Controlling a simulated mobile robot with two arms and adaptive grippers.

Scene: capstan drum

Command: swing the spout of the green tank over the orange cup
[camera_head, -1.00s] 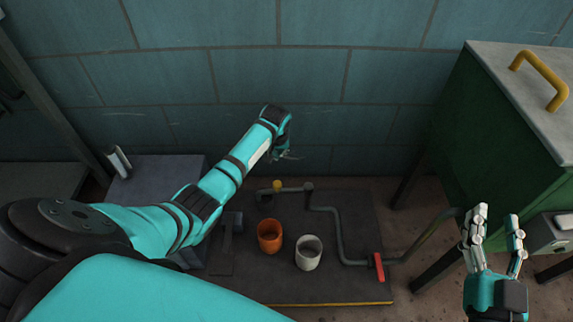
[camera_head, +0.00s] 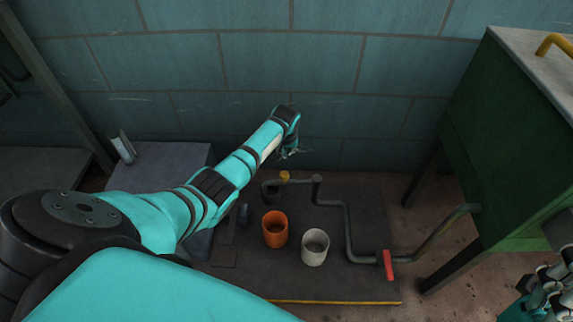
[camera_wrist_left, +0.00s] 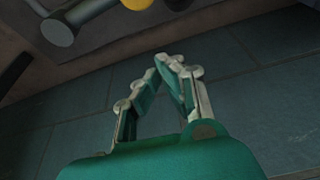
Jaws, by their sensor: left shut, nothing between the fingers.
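The green tank (camera_head: 500,130) stands at the right. Its pipe (camera_head: 350,230) runs past a red handle (camera_head: 388,265) to an upright joint (camera_head: 316,188). From there the spout (camera_head: 299,183) points left, with a yellow knob (camera_head: 285,176) on it. The spout's end lies behind the orange cup (camera_head: 275,230), on the wall side, not above it. My left gripper (camera_head: 296,152) is shut and empty just behind the yellow knob, apart from it. In the wrist view its fingertips (camera_wrist_left: 170,60) meet, and the yellow knob (camera_wrist_left: 136,3) shows at the top edge. My right gripper (camera_head: 545,285) is partly cut off at lower right.
A white cup (camera_head: 315,247) stands right of the orange one on the dark base plate (camera_head: 340,285). A grey block (camera_head: 155,168) stands left. The tiled wall (camera_head: 330,70) is close behind my left gripper. The tank's legs stand right of the plate.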

